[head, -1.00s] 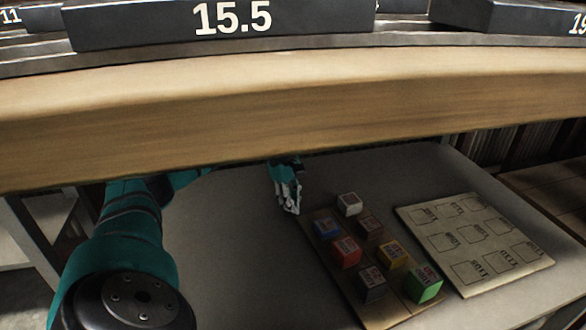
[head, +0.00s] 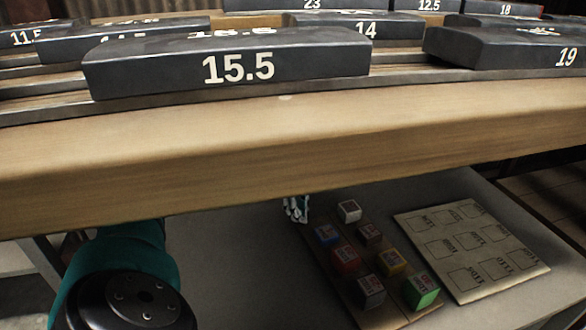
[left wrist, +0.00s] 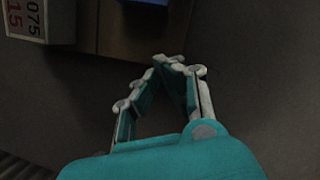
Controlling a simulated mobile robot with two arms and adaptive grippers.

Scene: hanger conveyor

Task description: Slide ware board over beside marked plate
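The ware board (head: 340,285) is a brown wooden board on the grey lower surface, carrying several coloured, labelled blocks. The marked plate (head: 473,249), beige with outlined, lettered squares, lies to its right, with a narrow gap between them. My left gripper (head: 296,210) is at the far left end of the board, partly hidden by the wooden beam. In the left wrist view its fingertips (left wrist: 172,62) are together and empty, near the board's edge (left wrist: 150,40). I cannot tell whether they touch it. My right gripper is in neither view.
A thick wooden beam (head: 280,145) crosses above the lower surface (head: 235,265) and hides part of it. Dark numbered blocks, such as 15.5 (head: 238,68), stand on the ledges above it. The lower surface is clear left of the board.

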